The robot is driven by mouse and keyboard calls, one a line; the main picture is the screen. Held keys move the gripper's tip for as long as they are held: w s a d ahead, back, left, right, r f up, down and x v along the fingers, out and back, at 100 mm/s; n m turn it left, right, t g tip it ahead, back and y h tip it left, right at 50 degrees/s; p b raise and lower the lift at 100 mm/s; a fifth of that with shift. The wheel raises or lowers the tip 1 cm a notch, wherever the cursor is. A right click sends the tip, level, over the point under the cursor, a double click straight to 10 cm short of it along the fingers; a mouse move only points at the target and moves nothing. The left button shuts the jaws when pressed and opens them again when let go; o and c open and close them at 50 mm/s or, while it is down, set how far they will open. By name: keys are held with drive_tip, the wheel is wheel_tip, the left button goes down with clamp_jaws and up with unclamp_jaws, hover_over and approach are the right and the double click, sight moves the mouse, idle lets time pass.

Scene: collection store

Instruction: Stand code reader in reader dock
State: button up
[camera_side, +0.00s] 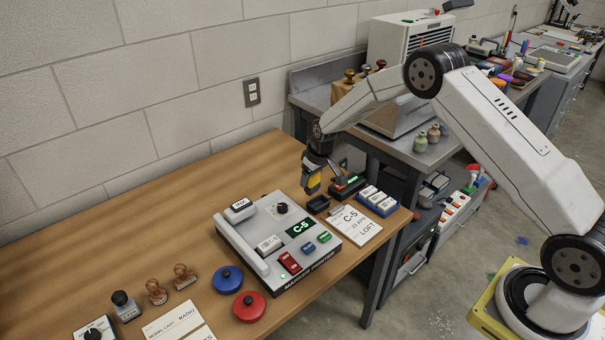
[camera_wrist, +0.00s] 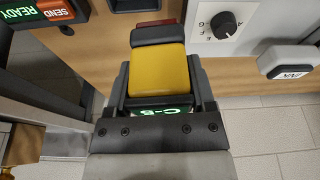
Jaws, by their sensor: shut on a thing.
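The code reader (camera_side: 313,184) is yellow and black and hangs roughly upright from my gripper (camera_side: 314,172). In the wrist view the reader's yellow body (camera_wrist: 157,70) sits between the two dark fingers of my gripper (camera_wrist: 162,88), which is shut on it. A green C-5 display on the reader is partly covered by the gripper. A small dark open box, seemingly the reader dock (camera_side: 318,205), stands on the bench just below the reader. It shows only in part at the wrist view's top edge (camera_wrist: 130,5). Any contact between reader and dock cannot be told.
A grey marker printer (camera_side: 262,262) stands left of the dock. A dark unit with a green display (camera_side: 348,186), a blue tray of white blocks (camera_side: 378,201) and a C-5 card (camera_side: 356,228) lie to the right. The bench's left back is clear.

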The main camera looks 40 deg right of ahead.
drive_tip(key=d, duration=0.2)
drive_tip(key=d+m, duration=0.1)
drive_tip(key=shift+w+f, duration=0.1)
drive_tip(key=shift+f, duration=0.2)
drive_tip(key=shift+f, duration=0.15)
drive_tip(key=shift+f, duration=2.7)
drive_tip(key=shift+f, duration=0.65)
drive_tip(key=o, duration=0.7)
